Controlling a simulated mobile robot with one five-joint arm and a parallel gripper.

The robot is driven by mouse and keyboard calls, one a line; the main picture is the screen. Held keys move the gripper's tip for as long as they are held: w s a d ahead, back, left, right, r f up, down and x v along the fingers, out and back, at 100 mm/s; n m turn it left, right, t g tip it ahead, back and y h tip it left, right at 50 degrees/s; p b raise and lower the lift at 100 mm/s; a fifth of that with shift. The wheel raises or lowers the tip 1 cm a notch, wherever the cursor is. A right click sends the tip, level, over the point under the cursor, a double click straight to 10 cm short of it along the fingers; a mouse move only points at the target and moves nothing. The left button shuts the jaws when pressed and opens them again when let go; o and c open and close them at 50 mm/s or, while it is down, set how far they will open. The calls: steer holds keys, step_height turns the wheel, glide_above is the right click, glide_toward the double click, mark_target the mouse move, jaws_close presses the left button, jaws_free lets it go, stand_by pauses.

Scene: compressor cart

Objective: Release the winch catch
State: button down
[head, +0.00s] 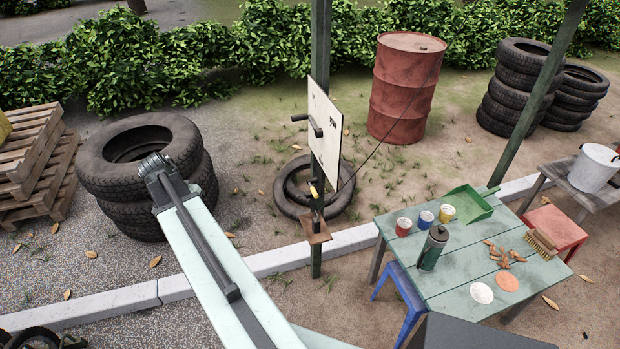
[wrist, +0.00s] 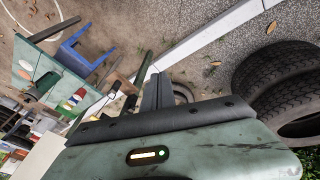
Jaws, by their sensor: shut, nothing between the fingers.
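In the head view a green post (head: 316,240) stands upright with a white board (head: 328,135) on it. A dark crank-like handle (head: 301,117) sticks out left of the board. Lower on the post is a small lever with a yellow tip (head: 313,190), above a brown bracket (head: 315,232); which part is the catch I cannot tell for sure. A thin dark cable runs from there up to the right. My pale green arm reaches up left of the post, apart from it. In the wrist view my gripper (wrist: 158,92) is shut and empty; the lever is not clear there.
Stacked tyres (head: 150,165) stand left of the post, and tyres lie behind its foot. A green table (head: 450,270) with cups, a bottle and a brush stands to the right, with a blue stool (head: 398,295) beside it. A red barrel (head: 405,90) is behind.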

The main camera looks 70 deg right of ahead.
steer(key=s+d+r+m+g+p, duration=0.1)
steer(key=s+d+r+m, duration=0.1)
steer(key=s+d+m, duration=0.2)
steer(key=s+d+r+m+g+p, duration=0.1)
steer(key=s+d+r+m, duration=0.2)
steer(key=s+d, duration=0.8)
steer(key=s+d+r+m+g+h+p, duration=0.1)
steer(key=s+d+r+m, duration=0.1)
steer(key=s+d+m, duration=0.3)
steer(key=s+d, duration=0.3)
steer(key=d, duration=0.3)
steer(key=shift+r+m+g, duration=0.25)
steer(key=shift+m+g, duration=0.05)
steer(key=shift+m, duration=0.1)
steer(key=shift+d+f, duration=0.1)
steer(key=shift+f, duration=0.05)
steer(key=b, duration=0.9)
glide_above(313, 191)
step_height(313, 191, down, 9)
steer(key=shift+r, duration=0.15)
step_height(313, 191, down, 3)
steer(key=shift+r+b, duration=0.1)
steer(key=shift+b, duration=1.1)
steer(key=shift+w+f+b, duration=0.15)
steer(key=shift+f+b, duration=0.2)
